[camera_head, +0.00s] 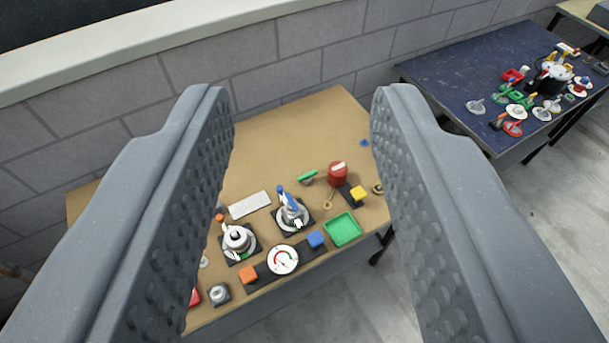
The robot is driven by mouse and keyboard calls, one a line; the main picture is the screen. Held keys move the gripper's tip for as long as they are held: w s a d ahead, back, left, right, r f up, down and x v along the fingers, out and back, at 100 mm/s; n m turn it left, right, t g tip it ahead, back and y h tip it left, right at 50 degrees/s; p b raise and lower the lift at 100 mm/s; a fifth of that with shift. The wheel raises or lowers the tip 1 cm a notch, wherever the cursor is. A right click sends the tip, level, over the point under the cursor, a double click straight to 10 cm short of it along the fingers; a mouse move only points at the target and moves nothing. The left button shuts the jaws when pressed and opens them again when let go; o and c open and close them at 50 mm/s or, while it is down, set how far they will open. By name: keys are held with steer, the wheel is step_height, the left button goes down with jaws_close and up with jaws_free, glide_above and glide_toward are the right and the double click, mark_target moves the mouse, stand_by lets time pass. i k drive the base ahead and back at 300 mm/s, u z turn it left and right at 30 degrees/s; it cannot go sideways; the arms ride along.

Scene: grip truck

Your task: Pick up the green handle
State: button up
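A small green handle (307,175) shows on the wooden table (282,127), left of a red cylinder (338,175). It looks like a short bar on a small grey and reddish fitting. My gripper (299,112) is open and empty, its two grey dimpled fingers wide apart on either side of the view. The handle lies well beyond the fingers, in the gap between them, and nothing touches it. The left finger hides part of the table's left side.
Near the handle are a blue-handled valve (291,211), a white-topped valve (237,240), a gauge (283,260), a green tray (343,229) and a yellow block (358,194). A grey block wall (270,50) stands behind. A dark table (480,75) with several parts stands right.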

mark_target(310, 175)
steer(key=u, duration=0.1)
steer(key=i, duration=0.45)
steer(key=z, duration=0.75)
steer(key=k, duration=1.8)
steer(key=u, duration=0.65)
steer(key=i, duration=1)
steer(key=z, duration=0.05)
